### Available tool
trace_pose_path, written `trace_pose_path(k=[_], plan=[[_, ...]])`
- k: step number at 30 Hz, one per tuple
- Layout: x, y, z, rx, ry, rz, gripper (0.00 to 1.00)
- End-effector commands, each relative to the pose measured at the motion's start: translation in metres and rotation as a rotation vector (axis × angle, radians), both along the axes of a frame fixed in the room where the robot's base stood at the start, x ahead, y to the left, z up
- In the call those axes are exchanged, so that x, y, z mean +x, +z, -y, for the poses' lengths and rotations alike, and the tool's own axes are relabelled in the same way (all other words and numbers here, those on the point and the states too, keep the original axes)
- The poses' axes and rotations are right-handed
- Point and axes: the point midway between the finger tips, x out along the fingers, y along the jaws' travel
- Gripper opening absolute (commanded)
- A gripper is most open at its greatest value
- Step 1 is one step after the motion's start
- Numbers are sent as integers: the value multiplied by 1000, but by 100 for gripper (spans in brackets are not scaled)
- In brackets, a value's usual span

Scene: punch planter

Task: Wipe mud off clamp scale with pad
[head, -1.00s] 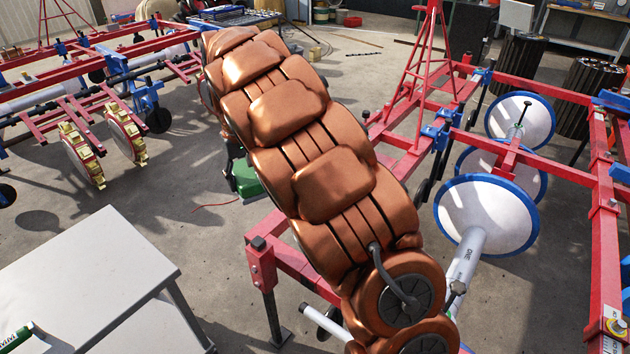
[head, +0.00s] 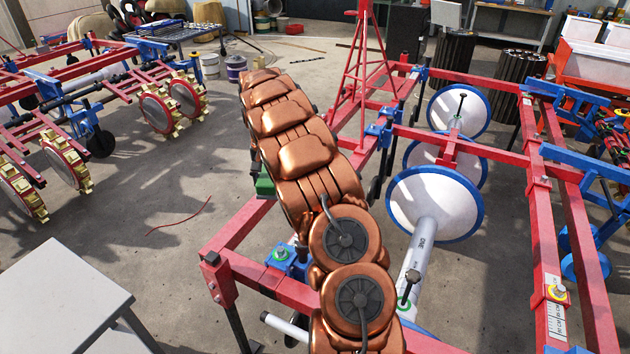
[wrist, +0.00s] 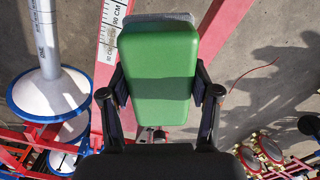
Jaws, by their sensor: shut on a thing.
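My gripper (wrist: 160,94) is shut on a green pad (wrist: 158,62) in the wrist view, one finger on each side. A pale grey layer shows along the pad's far edge. In the head view the pad (head: 264,187) shows as a small green patch beside my arm, which hides my gripper. In the wrist view a white scale (wrist: 112,28) with black marks lies along a red beam, left of the pad. Its lower part looks brownish; I cannot tell whether this is mud. Part of it may be behind the pad, and contact is not visible.
A blue clamp (head: 282,256) with a green ring sits on the near red beam (head: 262,275). White discs with blue rims (head: 435,203) stand right of my arm. A grey table (head: 60,300) is at lower left. Open concrete floor (head: 150,200) lies between the frames.

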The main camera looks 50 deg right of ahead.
Motion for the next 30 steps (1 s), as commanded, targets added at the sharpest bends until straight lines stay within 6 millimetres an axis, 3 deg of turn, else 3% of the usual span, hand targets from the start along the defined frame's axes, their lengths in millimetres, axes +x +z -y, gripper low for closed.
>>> trace_pose_path(k=[1, 6, 12, 17, 30], plan=[[-8, -8, 25, 2, -65, 2, 34], [-34, -33, 87, 3, -251, 5, 34], [-55, -48, 130, 3, -382, 13, 34], [-61, -54, 141, 3, -418, 14, 34], [-63, -85, 140, 3, -418, 10, 34]])
